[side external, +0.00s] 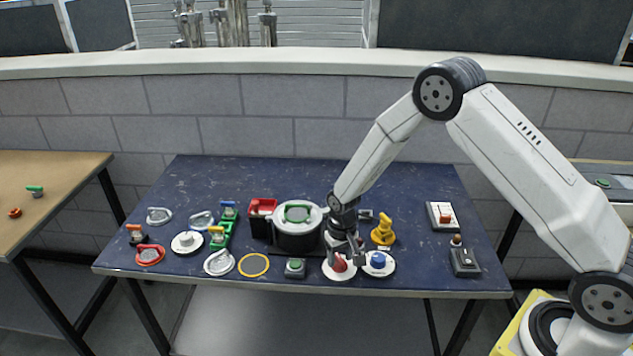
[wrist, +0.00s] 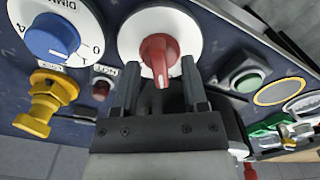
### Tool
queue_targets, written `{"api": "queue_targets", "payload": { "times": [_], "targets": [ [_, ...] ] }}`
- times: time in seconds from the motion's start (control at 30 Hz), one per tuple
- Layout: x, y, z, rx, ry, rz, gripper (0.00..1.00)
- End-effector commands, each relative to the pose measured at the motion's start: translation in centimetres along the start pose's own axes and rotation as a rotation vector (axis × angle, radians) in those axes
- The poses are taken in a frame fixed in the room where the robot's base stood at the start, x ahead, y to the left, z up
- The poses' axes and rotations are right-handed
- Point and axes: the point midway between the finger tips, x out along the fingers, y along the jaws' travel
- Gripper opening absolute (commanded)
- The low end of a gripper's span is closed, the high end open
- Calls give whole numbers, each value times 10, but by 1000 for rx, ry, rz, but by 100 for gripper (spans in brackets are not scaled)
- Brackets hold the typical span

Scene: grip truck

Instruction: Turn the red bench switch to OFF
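The red switch knob (wrist: 158,55) sits on a round white plate (wrist: 185,24) near the front edge of the blue bench. In the wrist view its handle points down the picture, toward my gripper; no ON or OFF marking is legible. In the side view the red knob (side external: 340,264) is just under my gripper (side external: 346,254). In the wrist view my gripper (wrist: 160,80) is open, with one finger on each side of the red handle. Gaps show between the fingers and the handle, so they do not appear to touch it.
A blue dial (side external: 378,260) stands close to the right, with a yellow knob (side external: 383,230) behind it. A green button box (side external: 295,268) and a yellow ring (side external: 253,265) lie to the left. A black pot-like container (side external: 297,238) stands behind left. The bench's back is clear.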

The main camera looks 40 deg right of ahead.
Motion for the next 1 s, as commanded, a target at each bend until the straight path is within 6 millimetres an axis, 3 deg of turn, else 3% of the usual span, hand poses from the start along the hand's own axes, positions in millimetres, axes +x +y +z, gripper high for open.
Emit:
{"api": "queue_targets", "payload": {
  "times": [0.37,1.0],
  "targets": [
    [-9,0,0,1,1,0,56],
    [-73,0,0,0,1,0,56]
  ]
}}
